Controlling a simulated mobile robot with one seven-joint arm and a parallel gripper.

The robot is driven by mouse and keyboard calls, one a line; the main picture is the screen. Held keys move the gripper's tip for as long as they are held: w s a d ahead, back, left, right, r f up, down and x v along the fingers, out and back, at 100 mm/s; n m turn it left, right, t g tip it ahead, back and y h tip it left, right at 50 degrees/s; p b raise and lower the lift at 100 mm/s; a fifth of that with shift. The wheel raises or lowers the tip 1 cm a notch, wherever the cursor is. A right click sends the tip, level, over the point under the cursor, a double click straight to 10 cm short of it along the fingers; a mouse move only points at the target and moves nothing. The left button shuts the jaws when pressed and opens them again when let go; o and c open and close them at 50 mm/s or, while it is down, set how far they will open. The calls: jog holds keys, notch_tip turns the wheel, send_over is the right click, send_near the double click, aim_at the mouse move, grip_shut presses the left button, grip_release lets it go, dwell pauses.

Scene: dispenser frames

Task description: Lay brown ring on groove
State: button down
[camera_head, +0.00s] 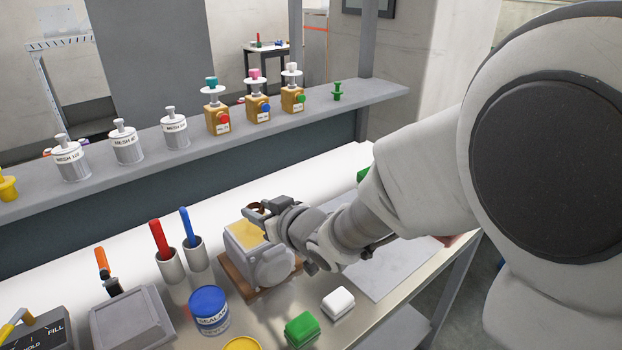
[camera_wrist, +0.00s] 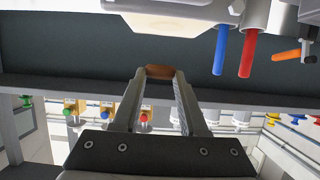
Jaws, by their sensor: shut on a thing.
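The brown ring (camera_head: 256,207) is held between the fingertips of my gripper (camera_head: 260,212), which is shut on it. The ring also shows at the far end of the two fingers in the wrist view (camera_wrist: 159,72). In the head view my gripper is beside and above the grey dispenser body (camera_head: 240,252), which has a yellow top face (camera_head: 247,233) and stands on a brown wooden base (camera_head: 236,281). My wrist covers part of the dispenser's right side. I cannot make out the groove in either view.
Cups with a red stick (camera_head: 160,240) and a blue stick (camera_head: 188,228) stand left of the dispenser. A blue-lidded tin (camera_head: 208,308), a green block (camera_head: 301,328) and a white block (camera_head: 338,301) stand in front. The shelf behind (camera_head: 150,160) holds jars and small dispensers.

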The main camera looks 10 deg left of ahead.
aim_at(260, 235)
jog(key=shift+a+f, duration=0.35)
jog(key=shift+a, duration=0.05)
jog(key=shift+d+f+b, duration=0.1)
jog(key=shift+f+b, duration=0.35)
jog(key=shift+f, duration=1.35)
jog(key=shift+f, duration=0.1)
jog(key=shift+f+b, duration=0.15)
jog(key=shift+b, duration=0.15)
jog(key=shift+c, duration=2.2)
grip_release()
